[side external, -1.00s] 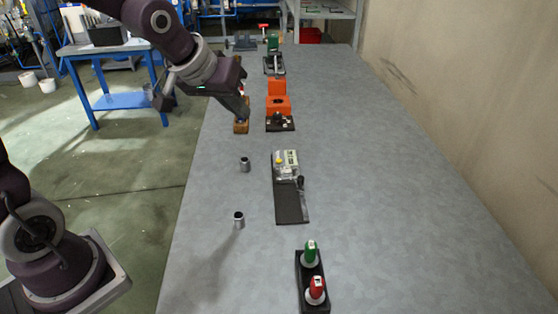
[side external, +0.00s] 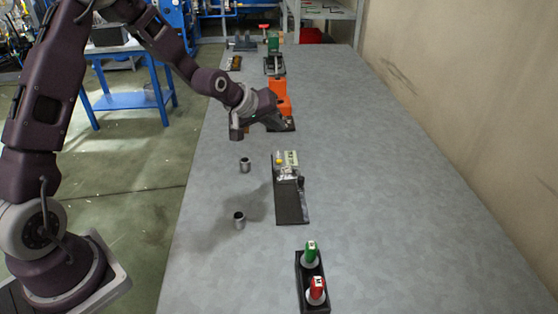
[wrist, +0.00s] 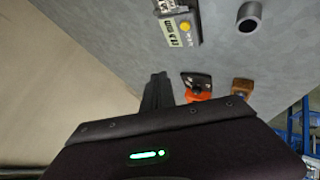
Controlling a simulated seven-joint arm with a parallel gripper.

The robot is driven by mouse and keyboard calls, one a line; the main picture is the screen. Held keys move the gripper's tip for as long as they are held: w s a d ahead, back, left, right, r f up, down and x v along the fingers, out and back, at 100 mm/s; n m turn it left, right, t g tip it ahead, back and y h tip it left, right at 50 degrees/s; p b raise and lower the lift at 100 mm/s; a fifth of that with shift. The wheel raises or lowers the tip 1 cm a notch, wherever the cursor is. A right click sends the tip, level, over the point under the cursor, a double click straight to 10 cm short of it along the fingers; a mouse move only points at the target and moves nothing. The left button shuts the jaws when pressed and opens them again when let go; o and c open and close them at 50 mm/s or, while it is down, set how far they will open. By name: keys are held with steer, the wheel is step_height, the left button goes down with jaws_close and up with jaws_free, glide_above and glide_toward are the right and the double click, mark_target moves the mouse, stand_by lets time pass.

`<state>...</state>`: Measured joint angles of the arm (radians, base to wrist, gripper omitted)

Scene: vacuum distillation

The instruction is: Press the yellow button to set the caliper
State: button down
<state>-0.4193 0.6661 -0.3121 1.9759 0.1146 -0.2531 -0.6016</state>
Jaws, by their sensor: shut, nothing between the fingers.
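The caliper device lies on a black plate (side external: 290,206) in the middle of the table, with a pale display block (side external: 291,158). The yellow button (side external: 279,161) is at the left of the display block. In the wrist view the yellow button (wrist: 185,26) sits beside the display (wrist: 172,32), near the top edge. My gripper (side external: 281,125) is shut and empty. It is above the table, beyond the caliper from the side camera and apart from it. Its dark fingers also show in the wrist view (wrist: 158,88), below the caliper in the picture.
Two grey metal cylinders (side external: 245,164) (side external: 239,219) stand left of the caliper. An orange device (side external: 278,88) is behind my gripper. The right side of the table is clear.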

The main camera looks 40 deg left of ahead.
step_height(320, 180, down, 8)
steer(key=shift+f, duration=0.1)
stand_by(0.4)
steer(key=shift+f, duration=0.1)
stand_by(1.8)
steer(key=shift+f, duration=0.3)
steer(key=shift+f, duration=0.4)
stand_by(0.7)
steer(key=shift+r, duration=0.8)
steer(key=shift+r, duration=2.55)
